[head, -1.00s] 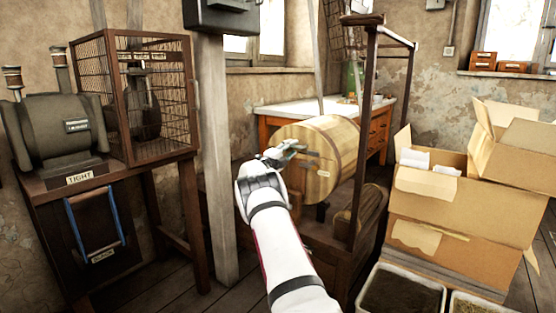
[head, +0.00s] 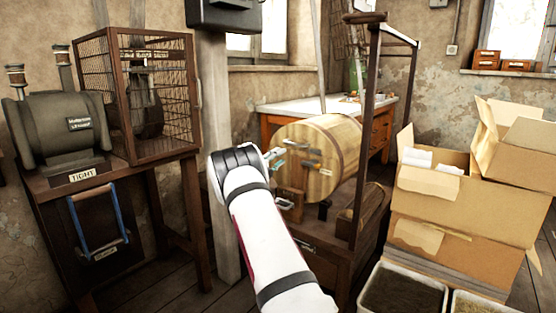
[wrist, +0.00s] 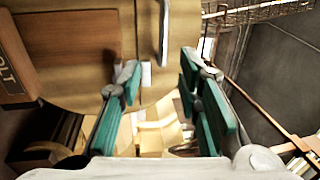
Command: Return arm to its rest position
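My white arm reaches up from the bottom middle of the head view. My gripper (head: 274,160) is at its end, in front of the round face of a wooden drum (head: 338,148). In the wrist view the two green-padded fingers of my gripper (wrist: 160,88) stand apart with nothing held between them. The drum's wooden face (wrist: 75,45) and a metal handle (wrist: 164,35) show beyond the fingers. I cannot tell the exact gap between gripper and drum.
A wire cage (head: 150,95) and a motor (head: 62,128) sit on a stand at left. A dark frame upright (head: 367,130), cardboard boxes (head: 430,215) and soil trays (head: 400,288) are at right.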

